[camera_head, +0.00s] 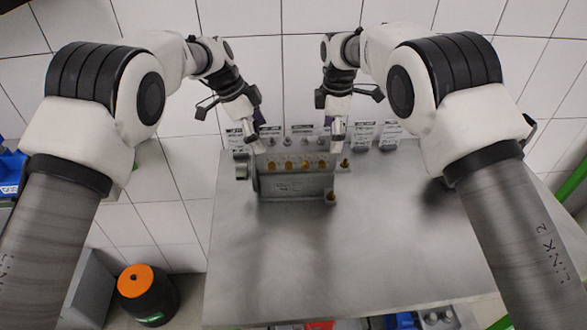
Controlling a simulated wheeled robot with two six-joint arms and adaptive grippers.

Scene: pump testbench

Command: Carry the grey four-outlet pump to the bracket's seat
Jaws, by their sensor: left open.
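The grey pump (296,184) sits at the back of the metal table, with a row of brass outlets on its upper face and a round flange at its left end. My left gripper (256,143) is open at the pump's upper left end; I cannot tell if it touches the pump. My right gripper (334,134) points down at the pump's upper right end. Its fingers are too small and edge-on to tell whether they are open. I cannot make out the bracket's seat apart from the pump.
The metal table (375,240) is bare in front of the pump and to its right. Small labelled cards and fittings (388,137) stand along the back edge by the tiled wall. A black bin with an orange top (137,283) stands on the floor at left.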

